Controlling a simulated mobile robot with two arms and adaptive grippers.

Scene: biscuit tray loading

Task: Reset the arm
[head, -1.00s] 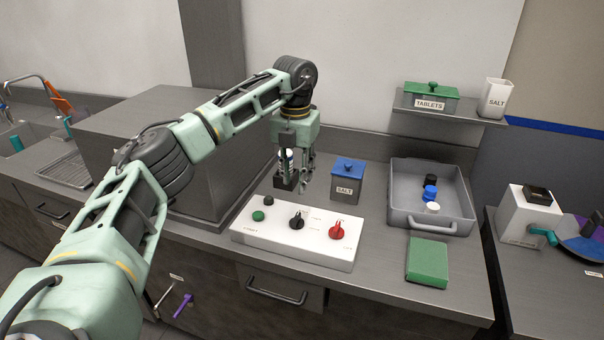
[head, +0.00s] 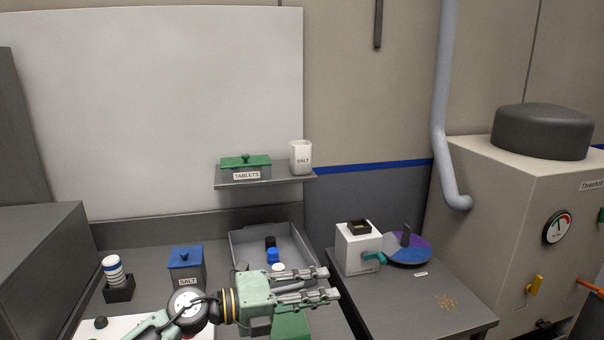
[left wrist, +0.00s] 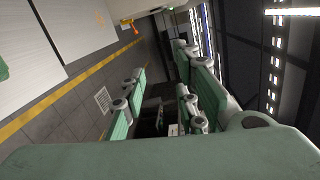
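My left gripper (head: 331,284) is in the lower middle of the head view, pointing right. Its two grey fingers are apart and nothing is between them. It hangs in front of the grey tray (head: 297,239) and partly hides the green block (head: 291,325). In the left wrist view the gripper's green fingers (left wrist: 157,68) are spread, with the room's floor and far structures beyond. My right gripper is in neither view.
A blue-lidded SALT box (head: 187,272) and a holder with a white-and-blue striped stack (head: 114,272) stand left. The shelf (head: 290,178) bears a TABLETS box (head: 246,170) and a SALT cup (head: 300,158). A white device (head: 357,250) stands on the right table. A large machine (head: 515,215) is at right.

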